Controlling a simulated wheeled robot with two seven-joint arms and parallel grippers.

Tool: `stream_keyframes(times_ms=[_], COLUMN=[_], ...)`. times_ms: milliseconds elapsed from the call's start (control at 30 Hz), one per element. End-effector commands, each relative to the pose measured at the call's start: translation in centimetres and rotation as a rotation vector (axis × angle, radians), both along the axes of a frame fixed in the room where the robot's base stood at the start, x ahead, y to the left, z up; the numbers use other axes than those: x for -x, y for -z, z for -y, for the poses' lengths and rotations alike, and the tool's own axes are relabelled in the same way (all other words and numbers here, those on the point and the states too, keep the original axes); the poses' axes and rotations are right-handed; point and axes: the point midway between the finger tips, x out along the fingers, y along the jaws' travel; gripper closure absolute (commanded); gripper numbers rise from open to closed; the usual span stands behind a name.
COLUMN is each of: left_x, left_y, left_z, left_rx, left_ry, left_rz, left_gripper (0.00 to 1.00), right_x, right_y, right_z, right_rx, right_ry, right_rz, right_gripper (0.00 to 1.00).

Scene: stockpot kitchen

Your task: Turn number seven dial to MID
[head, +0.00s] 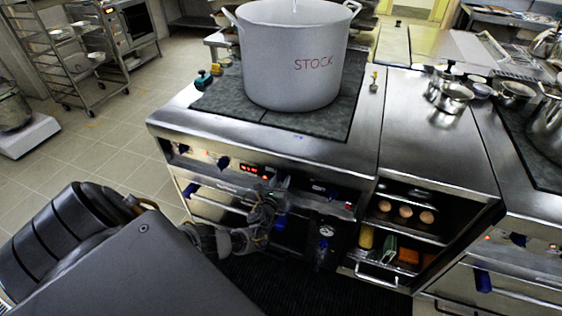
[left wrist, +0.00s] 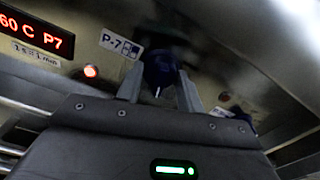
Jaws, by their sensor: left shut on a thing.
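A dark blue dial (left wrist: 160,68) sits on the cooker's front panel beside a white "P-7" label (left wrist: 121,45). My left gripper (left wrist: 158,92) is shut on this dial, one grey finger on each side. A small white mark shows at the dial's lower edge in the wrist view; no MID marking is readable. A red display (left wrist: 38,33) reading "60 C P7" is at the upper left there. In the head view my left gripper (head: 272,192) is at the front panel, just below and right of the display (head: 256,171), and hides the held dial. My right gripper is not in view.
A large "STOCK" pot (head: 290,60) stands on the cooker top. Another blue knob (head: 223,162) is on the panel left of the display. A lit red lamp (left wrist: 91,71) is near the held dial. Open shelves with food (head: 405,212) are to the right.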

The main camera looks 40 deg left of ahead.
Motion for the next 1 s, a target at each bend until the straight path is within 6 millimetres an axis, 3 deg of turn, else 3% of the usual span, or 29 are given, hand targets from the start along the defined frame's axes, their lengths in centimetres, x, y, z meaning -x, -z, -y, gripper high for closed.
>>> stream_keyframes(times_ms=[367,400,533,833,1000], left_x=[-0.1,-0.1,0.0,0.1,1.9], left_y=[0.0,0.0,0.0,0.0,0.0], left_z=[0.1,0.1,0.1,0.0,0.6], left_rx=[-0.001,-0.001,-0.001,-0.002,-0.001], left_ry=[0.002,0.002,0.001,-0.001,0.001], left_rz=[-0.001,-0.001,0.0,-0.001,-0.003], left_gripper=[0.86,0.59,0.42,0.41,0.41], right_x=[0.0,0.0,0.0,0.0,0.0], right_y=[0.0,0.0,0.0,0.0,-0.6], right_z=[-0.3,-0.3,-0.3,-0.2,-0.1], right_rx=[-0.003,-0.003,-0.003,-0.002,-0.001], right_ry=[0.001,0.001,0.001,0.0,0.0], right_rz=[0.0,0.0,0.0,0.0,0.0], right_gripper=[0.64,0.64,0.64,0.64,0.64])
